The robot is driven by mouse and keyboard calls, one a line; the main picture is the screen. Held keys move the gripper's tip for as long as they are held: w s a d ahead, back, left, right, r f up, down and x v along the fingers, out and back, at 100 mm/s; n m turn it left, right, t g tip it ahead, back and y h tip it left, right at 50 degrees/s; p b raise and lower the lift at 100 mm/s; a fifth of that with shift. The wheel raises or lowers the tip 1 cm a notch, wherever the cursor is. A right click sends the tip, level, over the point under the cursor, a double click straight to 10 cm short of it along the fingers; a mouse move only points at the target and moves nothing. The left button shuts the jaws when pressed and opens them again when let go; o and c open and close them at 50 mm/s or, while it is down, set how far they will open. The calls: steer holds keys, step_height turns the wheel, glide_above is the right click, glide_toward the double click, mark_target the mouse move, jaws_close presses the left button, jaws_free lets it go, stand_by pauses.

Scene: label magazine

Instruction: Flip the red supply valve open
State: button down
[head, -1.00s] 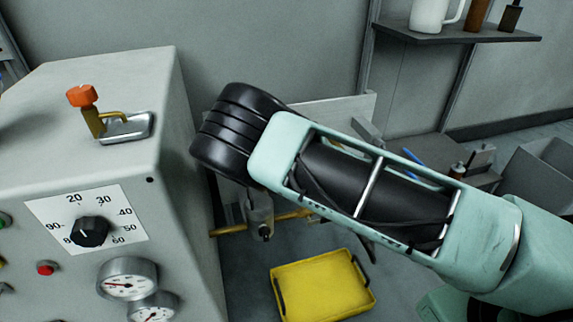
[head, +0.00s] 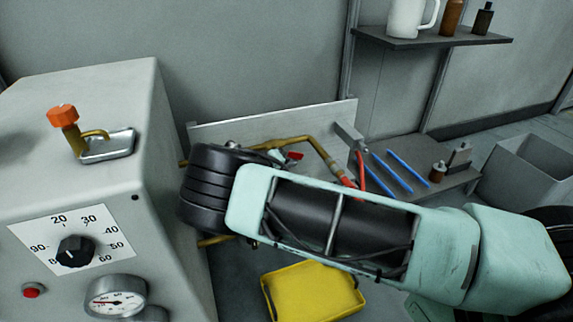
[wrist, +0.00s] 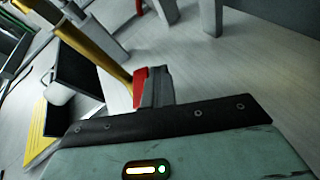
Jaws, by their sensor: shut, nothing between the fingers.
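A small red handle (head: 294,156) shows by the brass pipe (head: 298,141) behind the cabinet, just above my forearm; I take it for the supply valve. Its lower part and mounting are hidden by my arm. In the wrist view a red piece (wrist: 139,87) lies close against the left side of my gripper (wrist: 158,75), near the end of a brass pipe (wrist: 92,45). I cannot tell whether they touch, or whether it is the same handle. My gripper is shut and empty; my arm hides most of it in the head view.
A grey cabinet (head: 150,160) with an orange-knobbed lever (head: 63,117), dial and gauge stands left. A yellow tray (head: 312,292) lies below my arm. A shelf (head: 430,42) holds a white mug (head: 405,18).

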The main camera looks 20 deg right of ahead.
steer(key=shift+d+r+h, duration=0.2)
steer(key=shift+d+h, duration=0.05)
steer(key=shift+h, duration=0.35)
steer(key=shift+r, duration=0.1)
stand_by(1.1)
steer(key=p+v, duration=0.2)
steer(key=v, duration=0.5)
steer(key=shift+s+a, duration=0.2)
stand_by(0.3)
